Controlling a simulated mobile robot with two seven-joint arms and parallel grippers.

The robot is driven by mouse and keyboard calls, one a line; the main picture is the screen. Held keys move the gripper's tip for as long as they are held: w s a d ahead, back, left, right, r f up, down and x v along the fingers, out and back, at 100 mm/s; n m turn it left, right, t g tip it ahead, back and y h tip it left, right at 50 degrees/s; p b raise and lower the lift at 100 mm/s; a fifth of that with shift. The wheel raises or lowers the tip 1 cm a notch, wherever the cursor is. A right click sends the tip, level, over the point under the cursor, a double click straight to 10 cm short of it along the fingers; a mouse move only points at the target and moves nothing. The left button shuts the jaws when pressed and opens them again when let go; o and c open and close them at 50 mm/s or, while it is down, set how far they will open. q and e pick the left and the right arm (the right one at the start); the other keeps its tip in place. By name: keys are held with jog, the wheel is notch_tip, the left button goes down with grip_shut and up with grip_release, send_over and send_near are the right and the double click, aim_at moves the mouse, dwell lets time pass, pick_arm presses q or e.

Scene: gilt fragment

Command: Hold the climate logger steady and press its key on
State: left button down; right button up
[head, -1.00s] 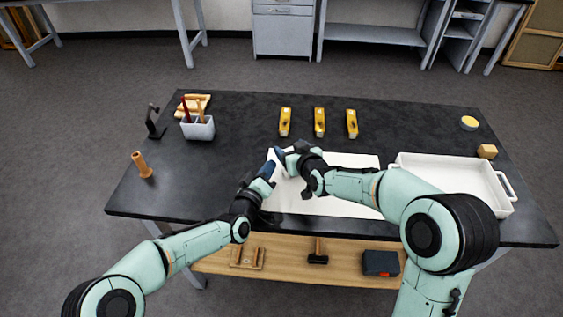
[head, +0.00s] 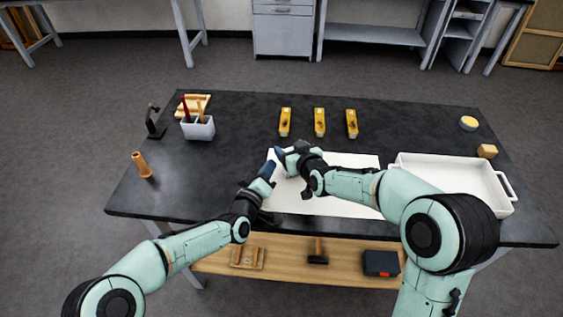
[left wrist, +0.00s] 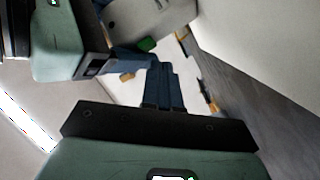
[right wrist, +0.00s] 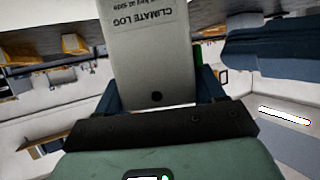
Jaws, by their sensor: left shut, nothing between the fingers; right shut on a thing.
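The climate logger is a grey box with dark print, seen in the right wrist view (right wrist: 150,45) and at the top of the left wrist view (left wrist: 155,20). My right gripper (head: 281,153) is shut on it, a finger on each side, above the table. The logger's green key (left wrist: 147,44) is on the side facing my left gripper; its edge shows in the right wrist view (right wrist: 197,52). My left gripper (head: 268,168) is shut and empty. Its blue fingertips (left wrist: 160,66) point at the key from close by; contact is not clear. The head view mostly hides the logger.
A white mat (head: 340,195) lies below the grippers on the black table (head: 235,160). A white tray (head: 450,170) stands at the right. Several yellow-topped objects (head: 319,122) stand behind, and a pen cup (head: 198,128) stands at the left.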

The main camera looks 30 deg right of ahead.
pick_arm(q)
jog(key=shift+d, duration=0.15)
jog(key=shift+d, duration=0.3)
jog(key=shift+d, duration=0.3)
dwell(0.5)
jog(key=shift+s+d, duration=0.25)
jog(key=shift+d, duration=0.3)
dwell(0.5)
jog(key=shift+a+r, duration=0.15)
jog(key=shift+a, duration=0.95)
jog(key=shift+w+a, duration=0.1)
jog(key=shift+a, duration=0.05)
